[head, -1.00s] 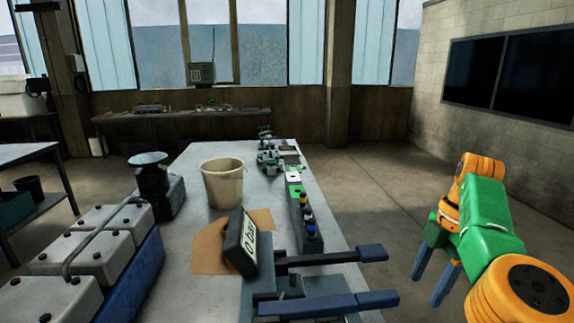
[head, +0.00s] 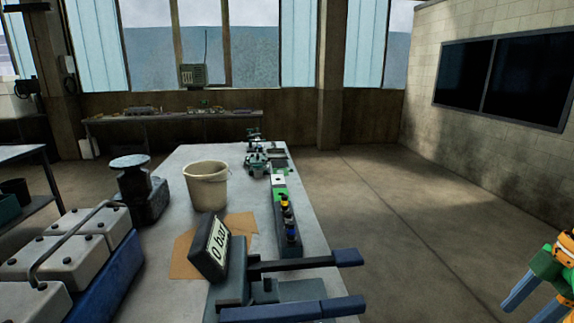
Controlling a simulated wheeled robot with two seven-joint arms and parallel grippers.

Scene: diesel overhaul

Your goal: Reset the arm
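My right arm shows at the lower right edge of the head view, orange and green and mostly cut off by the frame. Its gripper (head: 521,312) has two blue-grey fingers pointing down and left. They stand apart, with nothing seen between them. It hangs over the floor, right of the workbench (head: 180,168) and clear of it. My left arm and gripper are not in view.
On the bench stand a device with a "0 bar" display (head: 210,247) and two blue-tipped bars (head: 335,306) jutting right, a cream bucket (head: 207,190), a dark valve-like part (head: 133,185) and a battery-like block (head: 75,250). Floor (head: 410,220) right of the bench is clear.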

